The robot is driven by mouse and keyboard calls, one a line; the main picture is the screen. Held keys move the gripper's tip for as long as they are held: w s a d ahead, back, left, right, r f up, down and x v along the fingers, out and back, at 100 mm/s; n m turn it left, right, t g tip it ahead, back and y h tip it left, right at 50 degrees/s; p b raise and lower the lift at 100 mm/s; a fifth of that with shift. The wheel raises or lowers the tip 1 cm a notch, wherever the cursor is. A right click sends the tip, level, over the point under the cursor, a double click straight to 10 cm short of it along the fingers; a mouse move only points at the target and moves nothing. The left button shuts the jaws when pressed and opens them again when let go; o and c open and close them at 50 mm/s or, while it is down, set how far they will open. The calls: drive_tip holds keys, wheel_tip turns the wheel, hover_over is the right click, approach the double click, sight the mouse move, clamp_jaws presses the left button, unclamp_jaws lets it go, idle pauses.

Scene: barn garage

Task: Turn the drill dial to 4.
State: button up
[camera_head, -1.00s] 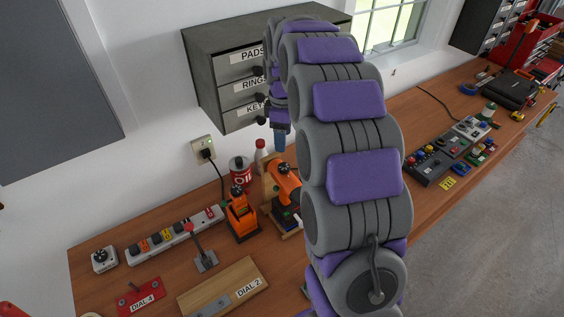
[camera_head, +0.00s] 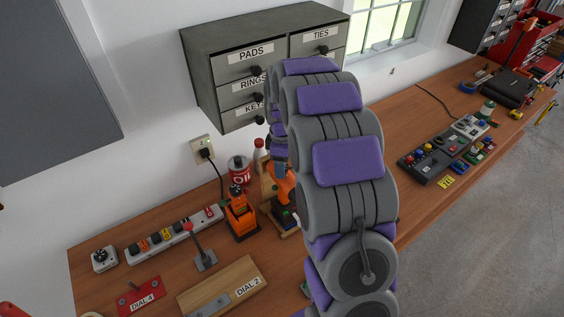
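The orange and black drill (camera_head: 284,186) stands on the bench by a wooden stand (camera_head: 266,187), right of the orange charger-like block. My arm covers part of the drill's right side, and I cannot make out its dial or any numbers. My gripper (camera_head: 280,170) is at the far end of my arm, pointing down at the top of the drill. It looks very close to the drill, but I cannot tell whether they touch. Its fingers are too small and overlapped to show whether they are open or shut.
A red oil can (camera_head: 239,170) and a bottle (camera_head: 259,150) stand behind the drill. An orange block (camera_head: 241,215), a lever (camera_head: 203,256) and a power strip (camera_head: 172,237) are to the left. The drawer cabinet (camera_head: 221,55) hangs above. Button boxes (camera_head: 430,165) lie at right.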

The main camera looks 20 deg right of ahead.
drive_tip(key=shift+c, duration=0.5)
drive_tip(key=c, duration=1)
drive_tip(key=shift+o, duration=0.2)
drive_tip(key=m, duration=0.4)
drive_tip(key=shift+m+b, duration=0.3)
drive_tip(key=shift+b, duration=0.1)
drive_tip(key=shift+w+m, duration=0.1)
drive_tip(key=shift+m, duration=2.5)
drive_tip(key=o, duration=1.1)
drive_tip(key=shift+c, duration=0.2)
